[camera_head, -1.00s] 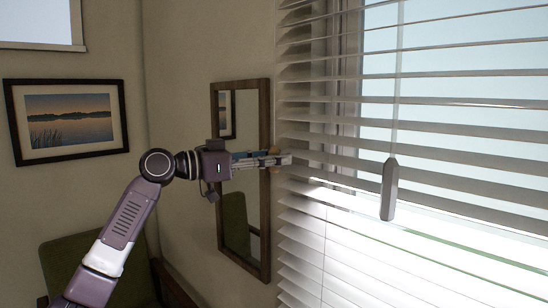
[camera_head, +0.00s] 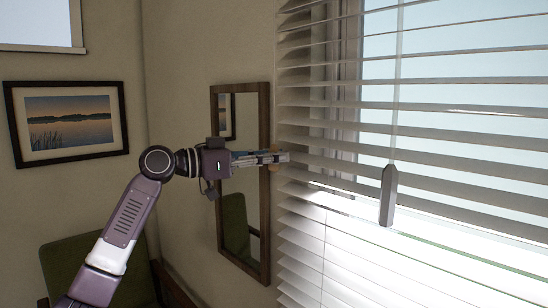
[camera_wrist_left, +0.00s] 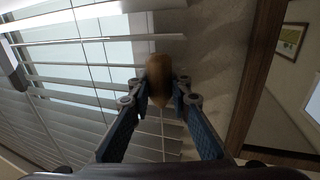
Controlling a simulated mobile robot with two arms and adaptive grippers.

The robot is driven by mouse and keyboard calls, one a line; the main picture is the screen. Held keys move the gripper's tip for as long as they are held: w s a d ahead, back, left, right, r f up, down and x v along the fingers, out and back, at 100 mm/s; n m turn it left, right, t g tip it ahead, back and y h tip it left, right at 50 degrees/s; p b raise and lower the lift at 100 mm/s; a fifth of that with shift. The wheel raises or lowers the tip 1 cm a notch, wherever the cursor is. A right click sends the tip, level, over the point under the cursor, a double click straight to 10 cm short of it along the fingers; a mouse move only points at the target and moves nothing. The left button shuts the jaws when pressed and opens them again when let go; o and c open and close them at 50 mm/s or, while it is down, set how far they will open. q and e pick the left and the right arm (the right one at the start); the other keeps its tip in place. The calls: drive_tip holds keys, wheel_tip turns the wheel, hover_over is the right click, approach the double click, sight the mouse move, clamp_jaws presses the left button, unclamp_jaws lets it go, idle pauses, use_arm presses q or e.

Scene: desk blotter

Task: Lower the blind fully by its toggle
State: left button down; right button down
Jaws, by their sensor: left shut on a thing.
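The blind (camera_head: 440,122) hangs in front of the window at the right of the head view, its upper slats open and spaced apart. A brown wooden toggle (camera_wrist_left: 158,72) stands between my left gripper's fingertips in the left wrist view. Only a small part of it (camera_head: 275,167) shows beside the fingers in the head view. My left gripper (camera_head: 278,157) is shut on the toggle, close to the blind's left edge. It also shows in the left wrist view (camera_wrist_left: 161,86). The cord is not clear to see. My right gripper is not in view.
A grey hanging piece (camera_head: 388,195) dangles on a cord before the blind. A wood-framed mirror (camera_head: 265,200) hangs on the wall behind my left gripper. A framed picture (camera_head: 68,151) and a green chair (camera_head: 70,262) are at the left.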

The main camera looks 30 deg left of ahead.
use_arm(q)
drive_tip(key=c, duration=2.1)
unclamp_jaws()
drive_tip(key=shift+a+r, duration=0.1)
drive_tip(key=shift+r, duration=0.25)
drive_tip(key=o, duration=0.4)
drive_tip(key=shift+f, duration=0.1)
drive_tip(key=shift+c, duration=0.2)
drive_tip(key=shift+s, duration=0.1)
drive_tip(key=v, duration=1.2)
drive_tip(key=shift+f, duration=0.15)
